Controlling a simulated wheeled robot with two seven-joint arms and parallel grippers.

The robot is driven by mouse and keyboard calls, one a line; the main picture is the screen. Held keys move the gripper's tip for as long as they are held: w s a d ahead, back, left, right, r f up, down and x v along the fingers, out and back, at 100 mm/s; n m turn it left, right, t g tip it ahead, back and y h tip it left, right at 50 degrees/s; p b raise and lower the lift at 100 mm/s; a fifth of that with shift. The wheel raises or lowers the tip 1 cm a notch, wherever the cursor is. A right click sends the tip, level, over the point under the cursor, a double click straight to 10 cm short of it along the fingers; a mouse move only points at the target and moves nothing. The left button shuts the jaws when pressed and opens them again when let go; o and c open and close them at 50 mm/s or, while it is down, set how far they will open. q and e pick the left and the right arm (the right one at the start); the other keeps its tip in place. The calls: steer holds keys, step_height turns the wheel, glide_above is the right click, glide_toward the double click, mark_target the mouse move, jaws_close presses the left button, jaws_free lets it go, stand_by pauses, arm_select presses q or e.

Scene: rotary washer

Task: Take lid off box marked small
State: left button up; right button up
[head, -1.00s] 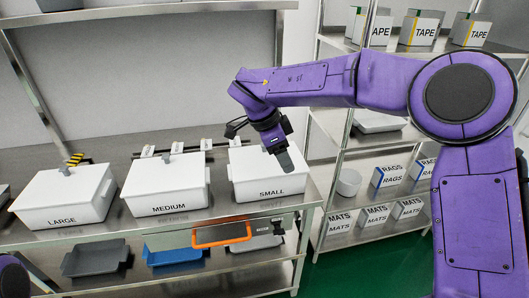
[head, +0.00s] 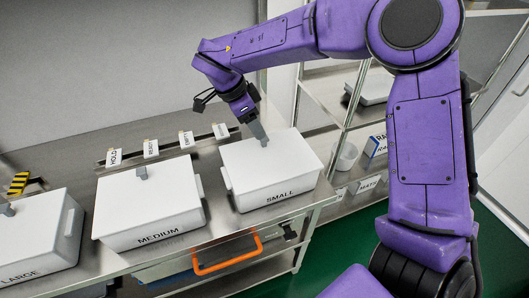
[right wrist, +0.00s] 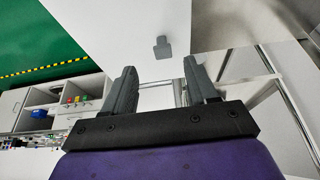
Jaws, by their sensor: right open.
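The box marked SMALL (head: 284,197) stands at the right end of the steel counter. Its white lid (head: 295,160) is on it. My right gripper (head: 264,141) points down over the rear part of this lid in the head view. In the right wrist view my right gripper (right wrist: 161,75) is open and empty. The lid's grey knob (right wrist: 162,47) lies ahead of the gap between the fingers, apart from them. In the head view I cannot make out this knob behind the gripper. My left gripper is not in view.
White boxes marked MEDIUM (head: 158,240) and LARGE (head: 18,274) stand to the left, each with a lid and grey knob. Small label signs (head: 151,148) line the counter behind. An orange-handled thing (head: 228,254) is below the counter's front edge. Shelving (head: 330,105) stands at the right.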

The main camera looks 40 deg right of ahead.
mark_target(269, 154)
steer(key=shift+s+d+f+p, duration=0.35)
steer(key=shift+s+d+f, duration=0.25)
steer(key=shift+s, duration=0.1)
steer(key=f, duration=0.1)
steer(key=w+f, duration=0.1)
steer(key=f, duration=0.1)
steer(key=w+d+f+p, duration=0.1)
steer(key=shift+d+f, duration=0.1)
steer(key=shift+f, duration=0.2)
steer(key=shift+s+d+f, duration=0.1)
steer(key=shift+f, duration=0.05)
steer(key=shift+s+r, duration=0.2)
steer(key=shift+s, duration=0.25)
steer(key=shift+c, duration=0.3)
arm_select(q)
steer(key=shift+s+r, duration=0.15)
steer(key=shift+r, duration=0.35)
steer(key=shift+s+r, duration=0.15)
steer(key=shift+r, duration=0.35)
arm_select(e)
steer(key=shift+w, duration=0.1)
jaws_close()
